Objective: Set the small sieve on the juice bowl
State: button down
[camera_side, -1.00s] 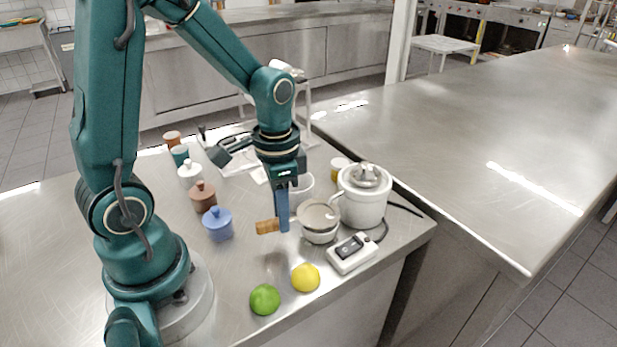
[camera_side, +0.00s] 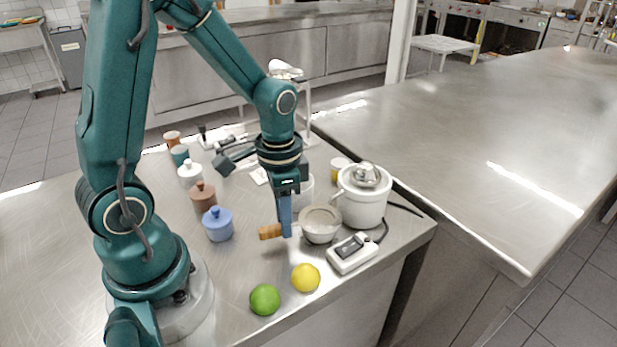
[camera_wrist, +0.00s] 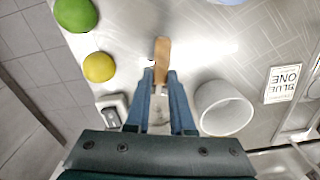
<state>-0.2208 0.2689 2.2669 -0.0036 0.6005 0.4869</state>
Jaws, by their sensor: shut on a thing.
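The small sieve has a wooden handle (camera_side: 269,232) and a grey round mesh head (camera_side: 321,217). My gripper (camera_side: 287,230) is shut on the handle, which also shows between the fingertips in the wrist view (camera_wrist: 162,58). In the wrist view my fingers and wrist hide much of the head and bowl.
A white pot with a lid (camera_side: 364,200) and a white switch box (camera_side: 352,253) stand close right of the bowl. A yellow lemon (camera_side: 305,278) and a green lime (camera_side: 265,299) lie in front. A blue lidded jar (camera_side: 218,224) stands left. A white cup (camera_wrist: 224,108) is near my fingers.

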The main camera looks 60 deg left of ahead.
jog(key=shift+f, duration=0.15)
dwell(0.3)
jog(key=c, duration=0.7)
grip_release()
jog(key=o, duration=0.5)
jog(key=shift+r, duration=3.55)
